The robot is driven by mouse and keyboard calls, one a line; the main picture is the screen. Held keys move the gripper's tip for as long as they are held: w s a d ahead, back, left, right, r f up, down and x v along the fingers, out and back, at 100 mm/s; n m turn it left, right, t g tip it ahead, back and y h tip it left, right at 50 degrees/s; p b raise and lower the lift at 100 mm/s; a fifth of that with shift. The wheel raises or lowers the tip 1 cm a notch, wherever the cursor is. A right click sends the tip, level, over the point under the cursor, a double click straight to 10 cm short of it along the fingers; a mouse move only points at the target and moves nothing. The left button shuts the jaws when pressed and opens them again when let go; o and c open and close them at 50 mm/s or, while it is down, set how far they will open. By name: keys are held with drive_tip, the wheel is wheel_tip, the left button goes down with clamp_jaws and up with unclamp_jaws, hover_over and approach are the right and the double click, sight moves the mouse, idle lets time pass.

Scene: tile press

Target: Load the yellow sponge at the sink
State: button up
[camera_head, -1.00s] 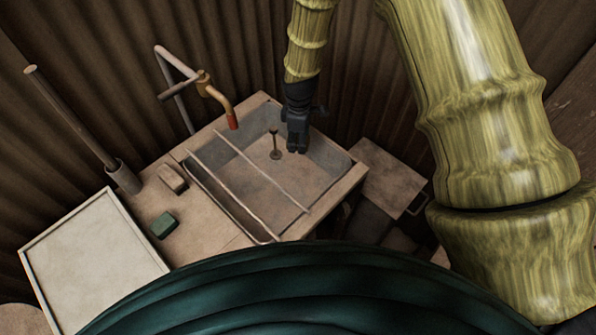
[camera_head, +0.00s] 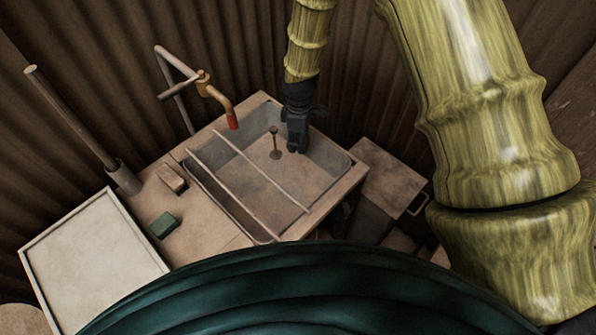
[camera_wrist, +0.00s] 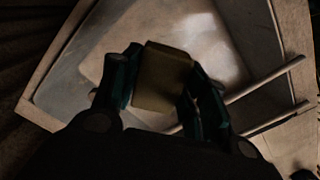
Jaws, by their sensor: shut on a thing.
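In the wrist view my gripper (camera_wrist: 160,88) is shut on a yellow sponge (camera_wrist: 163,75), a dull yellow block held between the two dark fingers. In the head view my gripper (camera_head: 297,146) is over the back right part of the sink basin (camera_head: 268,187). The sponge cannot be made out there. The sink basin also shows under the sponge in the wrist view (camera_wrist: 112,35). I cannot tell whether the sponge touches the basin floor.
Two rods (camera_head: 262,172) lie across the basin's left part. An upright plug-like stem (camera_head: 275,145) stands in the basin, left of my gripper. A faucet (camera_head: 222,103) rises behind. A green block (camera_head: 163,225) and a brownish block (camera_head: 172,179) lie on the left counter.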

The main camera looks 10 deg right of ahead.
drive_tip(key=shift+r, duration=0.1)
drive_tip(key=shift+r+p, duration=1.45)
drive_tip(key=shift+r, duration=0.5)
drive_tip(key=s+d+m+b, duration=0.2)
drive_tip(key=s+d+m, duration=0.2)
drive_tip(key=m, duration=0.9)
drive_tip(key=s, duration=0.3)
drive_tip(key=shift+s+f, duration=0.2)
drive_tip(key=shift+f, duration=0.15)
